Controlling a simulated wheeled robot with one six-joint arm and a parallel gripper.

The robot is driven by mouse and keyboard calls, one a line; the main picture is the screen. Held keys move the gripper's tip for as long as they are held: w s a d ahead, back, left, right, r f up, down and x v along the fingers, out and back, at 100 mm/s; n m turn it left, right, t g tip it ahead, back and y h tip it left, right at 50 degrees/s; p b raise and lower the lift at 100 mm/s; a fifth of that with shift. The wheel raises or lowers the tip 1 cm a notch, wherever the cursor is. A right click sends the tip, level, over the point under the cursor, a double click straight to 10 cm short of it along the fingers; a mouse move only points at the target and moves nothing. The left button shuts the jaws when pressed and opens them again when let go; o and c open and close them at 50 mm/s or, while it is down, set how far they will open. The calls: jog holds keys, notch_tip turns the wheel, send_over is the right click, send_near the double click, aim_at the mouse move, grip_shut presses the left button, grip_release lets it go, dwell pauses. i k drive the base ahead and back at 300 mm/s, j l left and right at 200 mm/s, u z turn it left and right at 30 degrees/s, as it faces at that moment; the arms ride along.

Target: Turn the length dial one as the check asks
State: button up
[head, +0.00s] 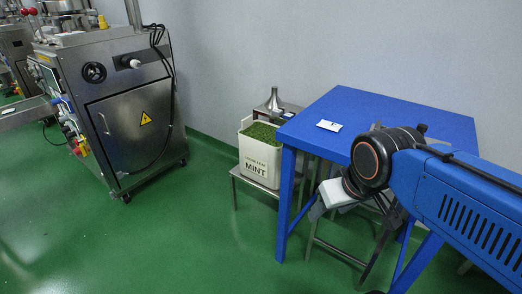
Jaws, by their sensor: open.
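A steel machine (130,120) stands at the left by the wall. Its side bears a black round handwheel (94,72) and a pale knob (133,62) close together near the top. I cannot tell which of them, if either, is the length dial, and no markings on them are readable. My gripper (322,206) hangs at the right, in front of the blue table and far from the machine. It is open and looks empty, partly hidden by my arm. A small white card (329,125) with a dark mark lies on the table; its text is too small to read.
The blue table (400,110) stands at the right. A white bin (258,160) marked MINT, filled with green leaf, sits on a low steel stand (252,185) beside it. More machinery is at the far left. The green floor (170,235) between machine and table is clear.

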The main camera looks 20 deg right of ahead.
aim_at(73, 134)
jog(key=i+j+u, duration=0.4)
jog(key=i+j, duration=0.25)
jog(key=j, duration=0.35)
jog(key=i+j+u, duration=0.35)
jog(key=i+j, duration=0.45)
